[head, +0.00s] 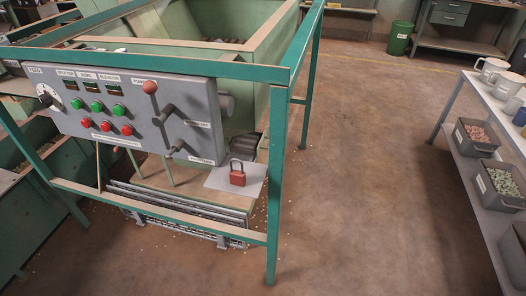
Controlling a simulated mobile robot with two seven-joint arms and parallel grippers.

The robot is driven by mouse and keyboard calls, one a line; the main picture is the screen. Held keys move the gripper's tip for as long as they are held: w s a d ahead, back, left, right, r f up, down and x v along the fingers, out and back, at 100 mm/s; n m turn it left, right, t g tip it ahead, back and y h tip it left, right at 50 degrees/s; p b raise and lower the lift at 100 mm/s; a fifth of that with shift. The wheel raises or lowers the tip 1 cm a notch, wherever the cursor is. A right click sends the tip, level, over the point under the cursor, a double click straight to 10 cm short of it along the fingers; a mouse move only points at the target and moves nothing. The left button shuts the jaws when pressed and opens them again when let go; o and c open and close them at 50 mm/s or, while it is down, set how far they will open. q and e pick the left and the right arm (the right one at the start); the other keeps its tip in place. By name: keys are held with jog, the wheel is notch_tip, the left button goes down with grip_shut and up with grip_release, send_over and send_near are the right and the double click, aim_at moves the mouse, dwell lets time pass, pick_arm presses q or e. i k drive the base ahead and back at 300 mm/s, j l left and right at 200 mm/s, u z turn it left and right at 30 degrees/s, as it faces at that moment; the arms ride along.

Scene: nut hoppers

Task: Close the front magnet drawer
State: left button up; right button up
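Below the control panel, low inside the green frame, is a metal unit with long parallel bars, which looks like the magnet drawer (180,200). A second slotted metal strip (185,226) runs along its lower front side. I cannot tell how far the drawer stands out, nor read any label on it. Part of it is behind the frame's front crossbar. Neither of my grippers is in view.
The green frame (276,190) carries a grey control panel (120,108) with buttons and levers. A red padlock (237,174) rests on a pale plate. A shelf unit with bins (478,138) stands right. The brown floor between is clear.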

aim_at(251, 144)
jog(key=k, duration=0.25)
jog(key=z, duration=1.6)
jog(key=i+l, duration=0.1)
jog(key=i, duration=0.9)
jog(key=i+u, duration=0.35)
jog(key=i, duration=0.15)
jog(key=i+u, duration=0.35)
jog(key=i, duration=0.15)
jog(key=i+u, duration=0.5)
jog(key=u, duration=0.15)
jog(key=i+u, duration=0.2)
jog(key=u, duration=0.15)
jog(key=i+u, duration=0.35)
jog(key=i+j+u, duration=0.1)
jog(key=u, duration=0.25)
jog(key=i+l+u, duration=0.1)
jog(key=i+u, duration=0.25)
jog(key=u, duration=0.7)
